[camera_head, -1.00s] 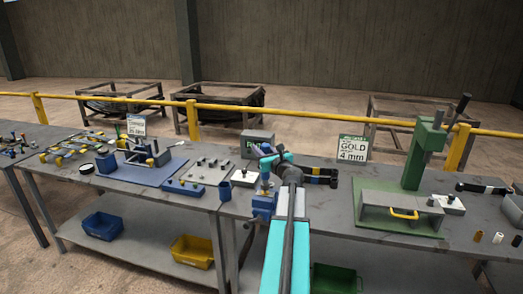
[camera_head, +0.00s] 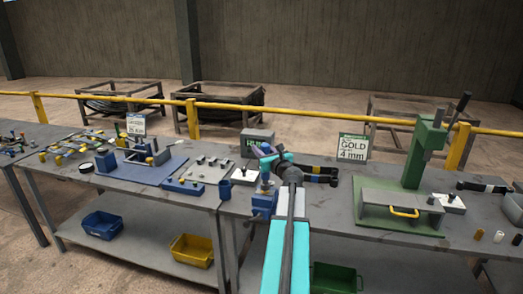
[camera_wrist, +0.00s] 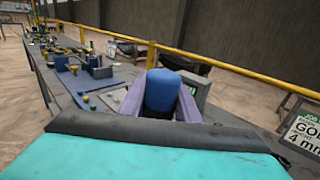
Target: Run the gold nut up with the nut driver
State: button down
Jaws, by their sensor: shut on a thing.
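My gripper (camera_wrist: 162,105) is shut on the blue handle of the nut driver (camera_wrist: 162,88) in the wrist view. The driver's lower end is hidden there. In the head view my gripper (camera_head: 264,158) is above a blue fixture (camera_head: 262,204) at the bench's front edge, partly behind my arm. Whether the driver touches anything on the fixture cannot be told. I cannot make out the gold nut.
A green press (camera_head: 415,165) stands right of my arm, with a grey bridge and yellow handle before it. A grey box (camera_head: 258,136) is behind the gripper.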

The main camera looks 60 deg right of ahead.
jog(key=shift+f+b, duration=0.5)
jog(key=shift+b, duration=0.1)
dwell(1.4)
jog(key=shift+r, duration=0.1)
notch_tip(320, 180, up, 7)
jog(key=p, duration=0.5)
dwell(1.0)
dwell(0.3)
